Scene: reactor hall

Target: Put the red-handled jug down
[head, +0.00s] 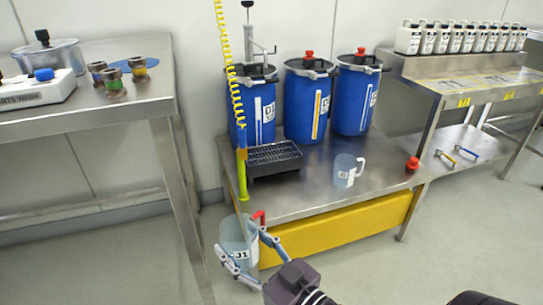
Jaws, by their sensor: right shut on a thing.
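The red-handled jug (233,232) is a clear, bluish container labelled J1, low at the front left corner of the steel bench (310,200). My right gripper (243,250) reaches in from below and is shut on this jug, with a finger on either side. The jug's red handle shows at its upper right. It appears to be held in front of the bench edge, and its base is partly hidden by the fingers. My left gripper is not in view.
On the bench stand blue drums (306,105), a black drip grate (273,158), a second clear jug (346,171) with a pale handle and a red cap (412,164). The bench's front middle is clear. Another steel table (80,115) stands left.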

